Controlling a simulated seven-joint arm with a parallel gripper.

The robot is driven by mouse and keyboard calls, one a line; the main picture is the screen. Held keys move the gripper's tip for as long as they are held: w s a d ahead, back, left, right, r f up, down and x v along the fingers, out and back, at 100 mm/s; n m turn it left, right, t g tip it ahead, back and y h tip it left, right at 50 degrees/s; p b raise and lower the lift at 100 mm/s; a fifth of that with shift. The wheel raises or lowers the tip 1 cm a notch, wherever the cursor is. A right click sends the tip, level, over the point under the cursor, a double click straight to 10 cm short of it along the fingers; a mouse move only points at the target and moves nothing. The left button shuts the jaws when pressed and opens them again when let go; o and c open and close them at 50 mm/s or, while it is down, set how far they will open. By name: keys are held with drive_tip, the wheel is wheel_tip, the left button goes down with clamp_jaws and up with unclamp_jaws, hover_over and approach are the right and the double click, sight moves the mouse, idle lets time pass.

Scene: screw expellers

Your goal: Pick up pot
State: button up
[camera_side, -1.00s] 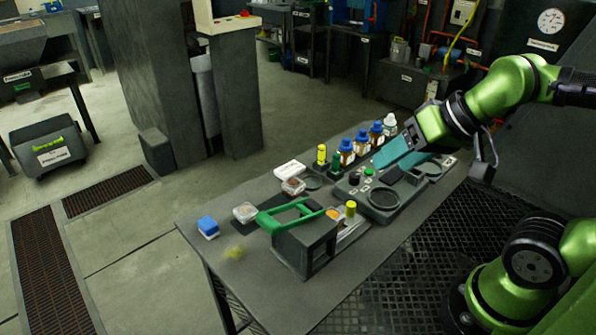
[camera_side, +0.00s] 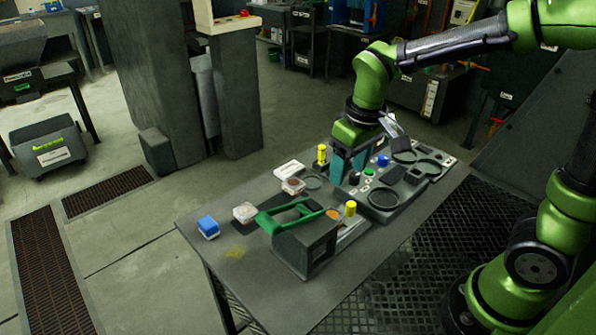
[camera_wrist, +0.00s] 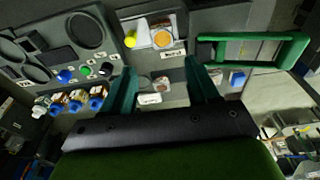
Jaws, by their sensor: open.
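Two small clear pots stand on the grey table. One with brown contents (camera_side: 293,186) is just left of my gripper in the side view; a paler one (camera_side: 245,212) is further left. I cannot tell which the task means. My gripper (camera_side: 347,172) points down with its teal fingers apart, over or beside the table middle near the yellow-capped bottle (camera_side: 321,156). In the wrist view, my gripper (camera_wrist: 160,65) has a clear gap between its fingers. Small clear items (camera_wrist: 160,83) and a white labelled box (camera_wrist: 149,99) show in that gap. Nothing is held.
A green-handled frame on a dark stand (camera_side: 305,245) is at the front, with a yellow-topped item (camera_side: 350,208) beside it. A dark tray with round wells (camera_side: 385,215) lies right. Blue-capped bottles (camera_wrist: 97,95) are close by.

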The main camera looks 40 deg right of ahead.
hover_over(332, 214)
drive_tip(key=s, duration=0.2)
drive_tip(key=f, duration=0.8)
drive_tip(key=shift+w+d, duration=0.1)
drive_tip(key=shift+d, duration=0.1)
drive_tip(key=shift+w+a+f, duration=0.1)
drive_tip(key=shift+w+f, duration=0.15)
drive_tip(key=shift+f, duration=0.65)
drive_tip(key=shift+w+a+f, duration=0.1)
drive_tip(key=shift+w+f, duration=0.2)
drive_tip(key=shift+f, duration=0.6)
drive_tip(key=shift+w+f, duration=0.25)
drive_tip(key=shift+f, duration=0.65)
drive_tip(key=shift+r, duration=0.15)
drive_tip(key=c, duration=1)
